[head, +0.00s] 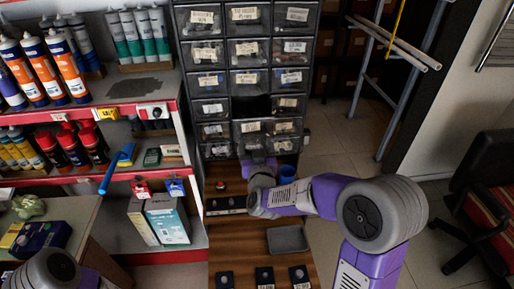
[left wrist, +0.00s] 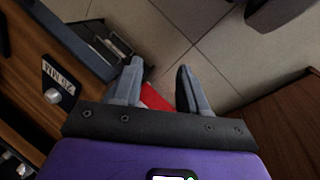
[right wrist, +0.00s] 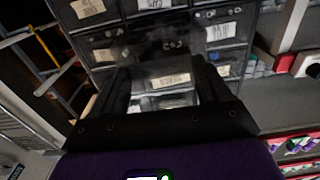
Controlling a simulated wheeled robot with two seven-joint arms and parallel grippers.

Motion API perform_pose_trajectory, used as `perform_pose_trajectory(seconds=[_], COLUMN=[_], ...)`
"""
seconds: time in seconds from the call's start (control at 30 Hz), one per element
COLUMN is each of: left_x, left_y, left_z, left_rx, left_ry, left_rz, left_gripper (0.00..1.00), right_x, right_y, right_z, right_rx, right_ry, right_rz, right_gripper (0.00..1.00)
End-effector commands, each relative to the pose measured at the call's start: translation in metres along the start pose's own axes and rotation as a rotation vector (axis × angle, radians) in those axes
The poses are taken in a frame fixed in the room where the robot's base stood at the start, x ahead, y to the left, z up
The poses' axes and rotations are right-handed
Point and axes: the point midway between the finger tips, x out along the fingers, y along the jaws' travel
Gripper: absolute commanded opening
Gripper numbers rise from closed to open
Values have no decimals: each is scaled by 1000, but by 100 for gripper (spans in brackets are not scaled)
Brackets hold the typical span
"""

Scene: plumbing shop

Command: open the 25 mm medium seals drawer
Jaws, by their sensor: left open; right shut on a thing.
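The drawer cabinet (head: 247,62) stands at the back centre with several columns of clear-fronted, labelled drawers; the label text is too small to read. In its middle column one drawer (head: 252,128) sticks out below a dark gap. My right gripper (head: 257,163) is in front of the low middle drawers. In the right wrist view its jaws (right wrist: 163,98) are shut on a clear drawer front (right wrist: 160,74) with a white label. I cannot read whether this is the 25 mm medium seals drawer. My left gripper (left wrist: 153,88) is open and empty over the floor.
Shelves (head: 140,90) with tubes and cans stand left. A ladder (head: 400,90) and a chair (head: 485,195) are right.

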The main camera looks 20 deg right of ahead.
Motion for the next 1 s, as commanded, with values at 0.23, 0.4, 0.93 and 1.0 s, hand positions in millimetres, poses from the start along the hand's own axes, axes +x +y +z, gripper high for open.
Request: perform_pose_trajectory(seconds=[0.23,0.4,0.93,1.0], left_x=[0,0,-9,-10], left_y=[0,0,3,4], left_z=[0,0,1,1], left_rx=[0,0,0,0], left_ry=[0,-1,-1,-1], left_rz=[0,0,0,0], left_gripper=[43,43,43,43], right_x=[0,-1,-67,-72], right_y=[0,0,0,0], right_z=[0,0,-1,0], right_rx=[0,0,1,0], right_ry=[0,0,0,0], right_rz=[2,1,1,0], right_gripper=[100,100,100,100])
